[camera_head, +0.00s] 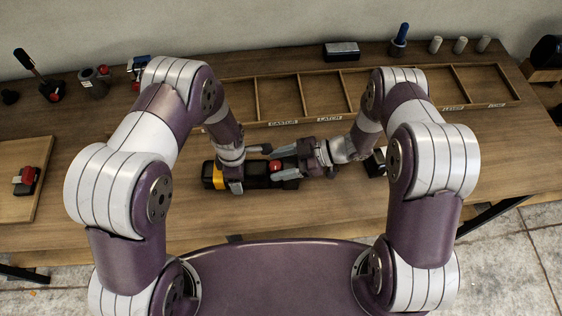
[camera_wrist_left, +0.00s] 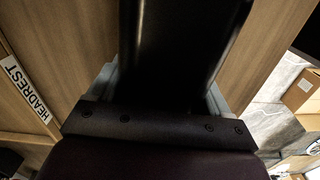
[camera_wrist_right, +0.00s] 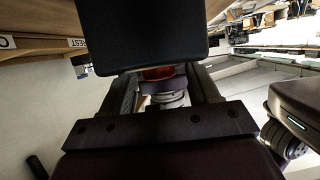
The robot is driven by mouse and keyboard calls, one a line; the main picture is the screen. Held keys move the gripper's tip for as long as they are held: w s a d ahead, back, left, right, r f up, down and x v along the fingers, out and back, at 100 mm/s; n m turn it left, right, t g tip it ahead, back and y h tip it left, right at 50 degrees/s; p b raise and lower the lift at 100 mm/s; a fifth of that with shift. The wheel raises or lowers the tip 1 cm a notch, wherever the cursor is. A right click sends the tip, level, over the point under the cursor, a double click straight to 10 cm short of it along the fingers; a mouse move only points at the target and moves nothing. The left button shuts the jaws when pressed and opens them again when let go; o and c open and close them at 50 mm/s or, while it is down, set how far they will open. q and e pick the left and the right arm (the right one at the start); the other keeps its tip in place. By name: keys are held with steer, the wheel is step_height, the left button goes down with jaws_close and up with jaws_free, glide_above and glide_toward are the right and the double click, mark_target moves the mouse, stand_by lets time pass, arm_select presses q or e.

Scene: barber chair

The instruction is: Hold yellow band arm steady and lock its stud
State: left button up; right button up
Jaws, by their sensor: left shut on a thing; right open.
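The black arm (camera_head: 256,183) with a yellow band (camera_head: 217,176) near its left end lies along the front middle of the table. My left gripper (camera_head: 235,180) is shut on it beside the band; its black body fills the space between the fingers in the left wrist view (camera_wrist_left: 175,50). A red stud (camera_head: 275,166) stands near the right part of the arm. My right gripper (camera_head: 279,164) is open, its fingers on either side of the stud. In the right wrist view, red (camera_wrist_right: 158,73) shows between the fingers, partly hidden by a black block (camera_wrist_right: 140,35). Contact with the stud cannot be told.
A wooden divided tray (camera_head: 290,95) with labels lies behind my arms. A board with a red-topped part (camera_head: 27,180) is at the left. A small black and white part (camera_head: 376,161) is close to my right wrist. Tools and pegs (camera_head: 435,45) line the back. The front right table is clear.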

steer(key=c, duration=1)
steer(key=shift+s+m+t, duration=0.1)
steer(key=shift+m+t, duration=0.7)
steer(key=shift+t, duration=0.1)
steer(key=o, duration=1)
steer(key=shift+d, duration=0.1)
steer(key=v, duration=1.2)
